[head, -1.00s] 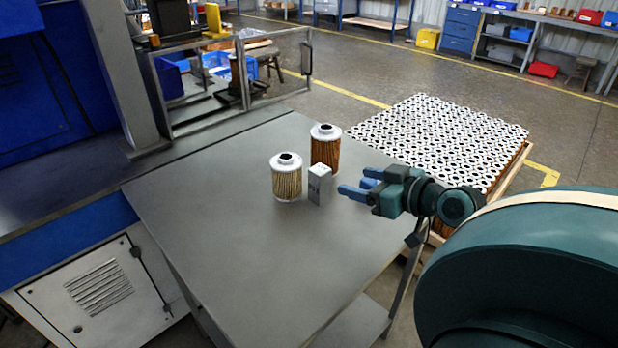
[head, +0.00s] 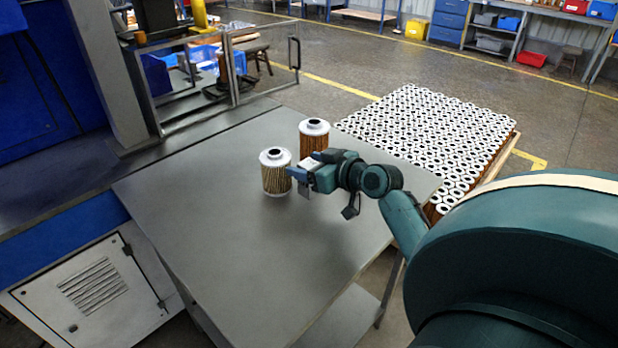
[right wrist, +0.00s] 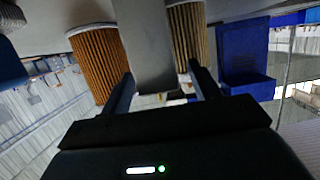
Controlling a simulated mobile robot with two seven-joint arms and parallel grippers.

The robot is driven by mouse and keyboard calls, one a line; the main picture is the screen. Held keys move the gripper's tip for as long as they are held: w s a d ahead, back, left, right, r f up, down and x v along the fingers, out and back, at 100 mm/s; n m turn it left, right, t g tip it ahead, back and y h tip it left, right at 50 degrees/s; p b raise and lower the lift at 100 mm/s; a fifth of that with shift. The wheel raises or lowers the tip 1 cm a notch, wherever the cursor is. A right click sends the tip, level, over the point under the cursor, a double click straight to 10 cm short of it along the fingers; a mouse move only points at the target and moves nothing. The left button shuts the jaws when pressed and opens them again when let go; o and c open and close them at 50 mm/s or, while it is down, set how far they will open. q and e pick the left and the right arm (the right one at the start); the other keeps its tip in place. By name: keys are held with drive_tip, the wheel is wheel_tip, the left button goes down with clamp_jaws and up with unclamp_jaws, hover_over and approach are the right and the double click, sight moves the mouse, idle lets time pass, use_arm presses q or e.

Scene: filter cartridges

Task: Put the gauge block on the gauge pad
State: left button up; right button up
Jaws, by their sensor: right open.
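The gauge block (head: 304,190) is a grey metal block standing upright on the grey table (head: 215,255), largely hidden behind my right gripper (head: 301,172) in the head view. In the right wrist view the block (right wrist: 146,40) shows between the two fingers of my right gripper (right wrist: 160,82). The fingers are open, one on each side, with visible gaps to the block. I cannot make out a gauge pad in either view. My left gripper is not in view.
A pale filter cartridge (head: 275,174) stands just left of the block, and a brown one (head: 314,138) stands behind it. A pallet of several cartridges (head: 430,130) is beyond the table's right edge. The table's front and left are clear.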

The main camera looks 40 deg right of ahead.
drive_tip(key=shift+r, duration=0.1)
clamp_jaws()
idle(0.6)
